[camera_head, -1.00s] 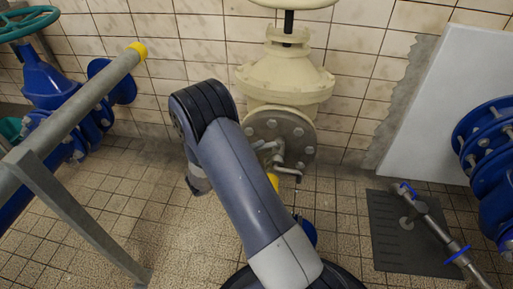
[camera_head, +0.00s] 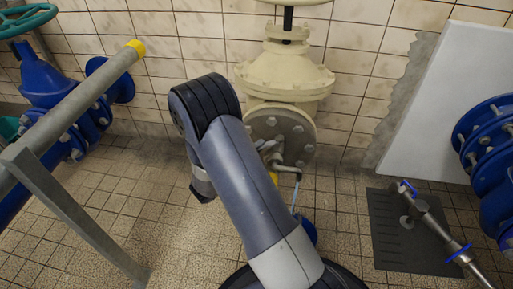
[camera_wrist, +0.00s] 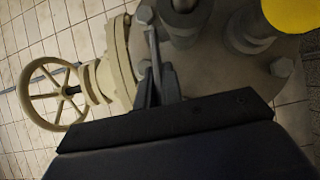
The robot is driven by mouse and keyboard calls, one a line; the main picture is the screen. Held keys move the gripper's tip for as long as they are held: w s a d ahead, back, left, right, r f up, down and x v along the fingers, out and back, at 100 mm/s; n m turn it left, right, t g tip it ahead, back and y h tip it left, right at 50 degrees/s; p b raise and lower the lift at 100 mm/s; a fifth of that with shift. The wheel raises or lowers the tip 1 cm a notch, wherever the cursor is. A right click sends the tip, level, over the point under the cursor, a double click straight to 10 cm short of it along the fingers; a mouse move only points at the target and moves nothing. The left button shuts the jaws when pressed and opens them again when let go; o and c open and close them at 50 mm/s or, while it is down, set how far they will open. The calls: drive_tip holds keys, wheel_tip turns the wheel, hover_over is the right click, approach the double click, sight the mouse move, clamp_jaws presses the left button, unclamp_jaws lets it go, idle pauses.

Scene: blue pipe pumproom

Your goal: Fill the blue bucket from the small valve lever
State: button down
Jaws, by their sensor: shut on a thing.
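My gripper (camera_wrist: 158,88) is shut on the small grey valve lever (camera_wrist: 152,45) in the wrist view. In the head view my arm hides the gripper. The small valve's bent metal spout (camera_head: 289,169) sticks out below the round bolted flange (camera_head: 283,134). A thin pale stream (camera_head: 294,197) hangs from the spout's end down towards the blue bucket (camera_head: 309,230). The bucket stands on the floor below, mostly hidden behind my arm. Its inside and water level cannot be seen.
The cream valve body (camera_head: 285,75) stands against the tiled wall. A grey rail (camera_head: 90,100) with a yellow cap and blue pipes (camera_head: 50,85) are on the left. A dark floor plate (camera_head: 400,245) and blue flanges (camera_head: 487,140) are on the right.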

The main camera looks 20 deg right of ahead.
drive_tip(key=c, duration=1.6)
unclamp_jaws()
drive_tip(key=shift+o, duration=0.2)
drive_tip(key=p+v, duration=0.2)
drive_tip(key=v, duration=0.8)
drive_tip(key=shift+s+a, duration=0.15)
drive_tip(key=shift+a, duration=0.25)
